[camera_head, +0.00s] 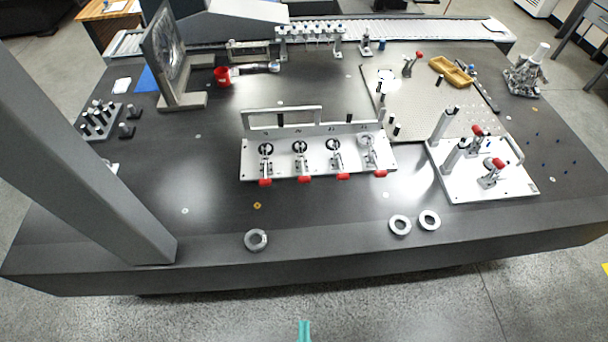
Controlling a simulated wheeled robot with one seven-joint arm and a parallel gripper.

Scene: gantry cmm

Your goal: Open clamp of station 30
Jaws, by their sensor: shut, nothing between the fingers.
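A light metal fixture (250,165) stands mid-table with several toggle clamps in a row. Their red handles (265,182), (304,180), (343,177), (380,173) all lie low toward the front edge. The left three stations show dark round rings; the rightmost looks paler. Small marks on the back rail are too small to read, so I cannot tell which clamp is station 30. My gripper (304,324) shows as teal fingertips at the bottom edge, shut and empty, in front of the table and well apart from the fixture.
Grey rings (256,239), (400,225), (429,220) lie near the front edge. A white plate (510,187) with red-handled clamps and posts stands right. A big grey column (90,165) crosses the left side. The tabletop directly before the fixture is mostly clear.

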